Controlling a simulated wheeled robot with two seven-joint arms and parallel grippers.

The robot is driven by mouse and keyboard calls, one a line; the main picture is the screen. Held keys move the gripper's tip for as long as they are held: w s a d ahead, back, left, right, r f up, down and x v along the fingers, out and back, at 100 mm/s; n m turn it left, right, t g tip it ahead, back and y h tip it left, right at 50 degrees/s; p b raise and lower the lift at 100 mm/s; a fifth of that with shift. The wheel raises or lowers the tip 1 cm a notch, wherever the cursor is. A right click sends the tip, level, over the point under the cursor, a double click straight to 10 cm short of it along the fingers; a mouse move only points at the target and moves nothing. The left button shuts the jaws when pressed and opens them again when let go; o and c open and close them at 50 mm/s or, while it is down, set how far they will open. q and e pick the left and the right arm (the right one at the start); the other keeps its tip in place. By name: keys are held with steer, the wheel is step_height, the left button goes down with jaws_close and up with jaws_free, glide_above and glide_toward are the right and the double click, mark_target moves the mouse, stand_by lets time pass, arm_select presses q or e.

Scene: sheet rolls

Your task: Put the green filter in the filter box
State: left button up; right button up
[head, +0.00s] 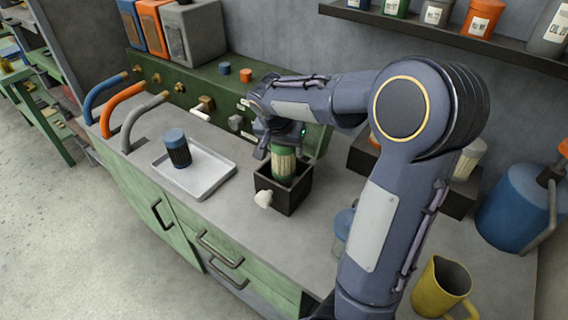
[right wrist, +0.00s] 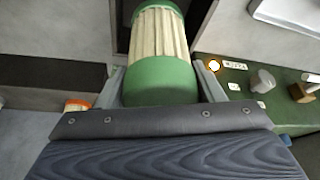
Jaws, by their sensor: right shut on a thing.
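The green filter (head: 283,162), with green ends and a pale pleated middle, is upright in the jaws of my right gripper (head: 283,148). In the right wrist view the green filter (right wrist: 160,45) sits between the two fingers of my right gripper (right wrist: 160,85). The dark open-topped filter box (head: 288,193) stands on the counter. The filter's lower end is at the box's opening; how deep it reaches is hidden by the front wall. My left gripper is not in view.
A pale knob (head: 263,199) is at the box's front. A yellow mug (head: 437,288) and a blue can (head: 515,205) are at the right. A shelf (head: 440,34) hangs above.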

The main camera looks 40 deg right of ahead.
mark_target(284, 161)
step_height(284, 161, down, 2)
steer(key=shift+w+d, duration=0.1)
steer(key=shift+f, duration=1.7)
steer(key=shift+f, duration=0.1)
steer(key=shift+f, duration=0.15)
steer(key=o, duration=0.9)
